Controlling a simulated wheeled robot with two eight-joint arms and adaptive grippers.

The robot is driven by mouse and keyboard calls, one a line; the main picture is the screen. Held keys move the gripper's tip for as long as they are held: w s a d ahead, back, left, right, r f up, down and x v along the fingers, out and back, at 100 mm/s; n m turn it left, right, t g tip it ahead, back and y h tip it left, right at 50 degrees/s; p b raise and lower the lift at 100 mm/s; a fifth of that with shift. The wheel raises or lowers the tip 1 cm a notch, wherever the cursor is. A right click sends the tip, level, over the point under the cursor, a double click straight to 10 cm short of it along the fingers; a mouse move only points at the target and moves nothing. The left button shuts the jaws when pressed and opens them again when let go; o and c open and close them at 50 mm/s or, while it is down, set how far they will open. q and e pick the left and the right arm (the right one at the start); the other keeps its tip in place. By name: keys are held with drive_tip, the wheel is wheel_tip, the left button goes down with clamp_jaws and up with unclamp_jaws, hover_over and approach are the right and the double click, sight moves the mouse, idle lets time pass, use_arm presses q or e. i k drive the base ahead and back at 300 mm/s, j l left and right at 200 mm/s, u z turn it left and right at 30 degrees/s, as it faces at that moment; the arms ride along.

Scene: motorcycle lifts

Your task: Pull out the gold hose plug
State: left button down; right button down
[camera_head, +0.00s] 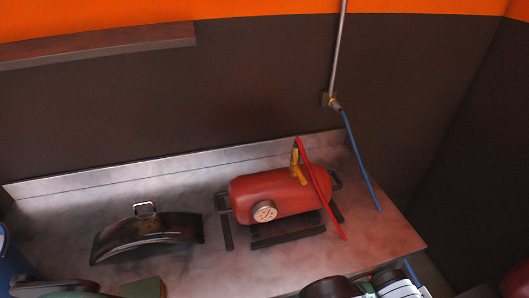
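A red air tank (275,194) lies on the metal bench, with a round gauge on its front end. A gold fitting (298,168) stands upright on top of the tank, and a red hose (322,192) runs from it down to the right. A second small gold-coloured fitting (335,102) sits at the foot of the wall pipe, with a blue hose (360,158) hanging from it. I cannot tell which fitting is the gold hose plug. Neither gripper's fingers show; only black and white parts, probably of my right arm, show at the bottom right.
The metal bench (190,262) has bare room around the tank. A dark curved panel with a handle (148,232) lies to the left. Dark bars lie by the tank. A grey pipe (339,45) runs up the dark wall. A shelf (100,46) juts out at upper left.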

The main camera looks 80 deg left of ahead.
sight(295, 154)
drive_tip(key=i+l+u, duration=0.1)
drive_tip(key=u, duration=2.5)
drive_tip(key=l, duration=0.1)
